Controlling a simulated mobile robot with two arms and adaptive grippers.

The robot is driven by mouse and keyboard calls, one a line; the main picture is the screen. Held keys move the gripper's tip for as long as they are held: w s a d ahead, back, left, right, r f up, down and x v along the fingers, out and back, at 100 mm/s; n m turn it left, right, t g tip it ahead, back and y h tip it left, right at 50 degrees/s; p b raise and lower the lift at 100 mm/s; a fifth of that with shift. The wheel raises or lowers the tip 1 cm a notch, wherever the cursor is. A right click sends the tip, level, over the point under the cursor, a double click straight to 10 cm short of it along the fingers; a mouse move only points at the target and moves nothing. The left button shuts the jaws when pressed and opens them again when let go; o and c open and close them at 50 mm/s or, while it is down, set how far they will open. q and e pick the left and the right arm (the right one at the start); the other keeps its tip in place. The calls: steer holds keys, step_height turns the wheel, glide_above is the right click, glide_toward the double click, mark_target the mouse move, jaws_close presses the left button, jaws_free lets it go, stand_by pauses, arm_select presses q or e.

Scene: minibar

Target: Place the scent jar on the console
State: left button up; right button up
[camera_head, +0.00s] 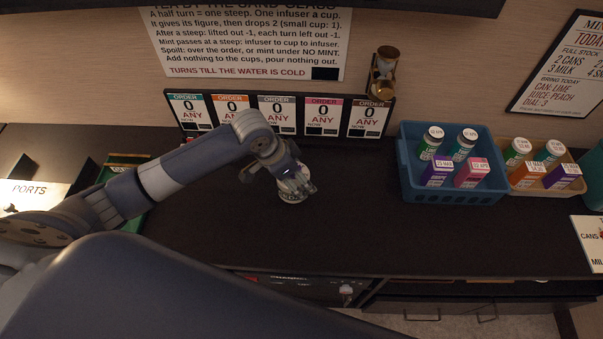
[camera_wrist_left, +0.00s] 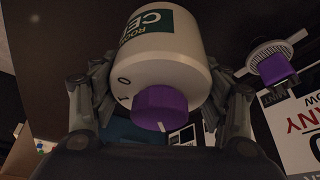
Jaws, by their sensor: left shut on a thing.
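My left gripper (camera_head: 298,183) is over the dark counter (camera_head: 340,235), in front of the order cards. It is shut on a white jar (camera_wrist_left: 165,65) with a green label and a purple dial, probably the scent jar. In the wrist view the jar sits between the two fingers, with the dial towards the camera. In the head view only a small pale part of the jar (camera_head: 291,197) shows below the fingers. I cannot tell whether it touches the counter. I cannot make out which surface is the console. My right gripper is not in view.
An order board (camera_head: 325,136) stands behind the gripper, with an hourglass (camera_head: 384,73) at its right. A blue crate (camera_head: 410,185) and a tan tray (camera_head: 575,186) of containers stand to the right. A green tray (camera_head: 128,160) is at left. Counter between gripper and crate is clear.

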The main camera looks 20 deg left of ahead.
arm_select(q)
steer(key=shift+w+d, duration=0.1)
steer(key=shift+w, duration=1.05)
steer(key=shift+w+f, duration=0.15)
steer(key=shift+w, duration=0.05)
step_height(320, 180, down, 3)
steer(key=shift+f+p, duration=0.2)
steer(key=shift+p, duration=0.3)
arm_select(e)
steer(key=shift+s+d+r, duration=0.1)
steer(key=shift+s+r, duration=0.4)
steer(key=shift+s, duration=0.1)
arm_select(q)
steer(key=shift+f, duration=0.15)
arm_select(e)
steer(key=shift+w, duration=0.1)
arm_select(q)
steer(key=o, duration=1.2)
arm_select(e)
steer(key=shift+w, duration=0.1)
